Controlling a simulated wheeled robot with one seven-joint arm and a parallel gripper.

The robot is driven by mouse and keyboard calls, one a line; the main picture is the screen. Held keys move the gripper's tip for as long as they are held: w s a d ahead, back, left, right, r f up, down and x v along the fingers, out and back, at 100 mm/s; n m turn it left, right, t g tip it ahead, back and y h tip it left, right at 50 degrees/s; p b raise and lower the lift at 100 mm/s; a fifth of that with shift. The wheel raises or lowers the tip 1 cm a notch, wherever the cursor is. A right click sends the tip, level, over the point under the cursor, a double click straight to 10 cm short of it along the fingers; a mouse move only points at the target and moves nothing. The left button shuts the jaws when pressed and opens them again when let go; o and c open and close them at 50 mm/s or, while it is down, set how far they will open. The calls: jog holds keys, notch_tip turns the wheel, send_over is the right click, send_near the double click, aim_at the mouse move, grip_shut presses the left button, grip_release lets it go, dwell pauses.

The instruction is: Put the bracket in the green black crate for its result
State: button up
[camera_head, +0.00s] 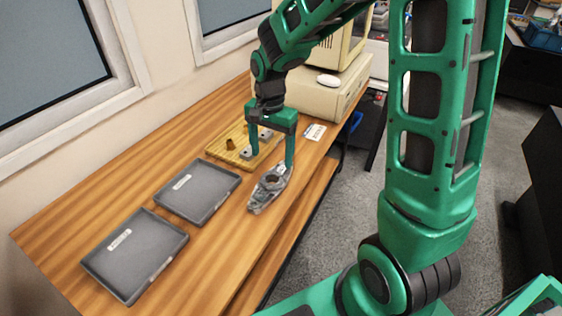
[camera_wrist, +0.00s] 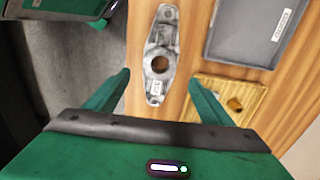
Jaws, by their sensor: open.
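The bracket (camera_head: 262,193) is a grey metal piece with a round central hole and narrowing ends, lying flat on the wooden table near its front edge. My gripper (camera_head: 272,161) is open and empty, pointing down above the bracket's far end. In the wrist view the bracket (camera_wrist: 160,38) lies between and beyond the two fingertips (camera_wrist: 159,77), with no visible contact. Two shallow dark grey crates lie to the left, a nearer one (camera_head: 137,262) and a farther one (camera_head: 200,198). I cannot make out green on either.
A yellow board (camera_head: 228,146) with small metal and brass pieces lies behind my gripper. A beige computer (camera_head: 318,95) stands at the far end, with a white card (camera_head: 315,132) near it. The table (camera_head: 105,210) is bare around the crates.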

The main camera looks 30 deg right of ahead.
jog(key=s+d+r+n, duration=0.2)
jog(key=s+d+r, duration=0.65)
jog(key=s, duration=0.25)
jog(key=s+d+n, duration=0.2)
jog(key=s+d, duration=0.1)
jog(key=s, duration=1.1)
jog(key=shift+s+d+r, duration=0.25)
jog(key=shift+d, duration=0.1)
jog(key=shift+o, duration=0.4)
jog(key=d, duration=0.2)
jog(key=s+d, duration=0.1)
jog(key=d, duration=0.1)
jog(key=shift+s+f, duration=0.15)
jog(key=shift+s, duration=0.05)
jog(key=m, duration=0.4)
send_over(272, 175)
jog(key=s, duration=0.2)
notch_tip(272, 175, down, 8)
jog(key=shift+w+a+f, duration=0.1)
jog(key=shift+a+f, duration=0.1)
jog(key=shift+f, duration=2.35)
jog(key=shift+a+f, duration=0.2)
jog(key=shift+f, duration=2.3)
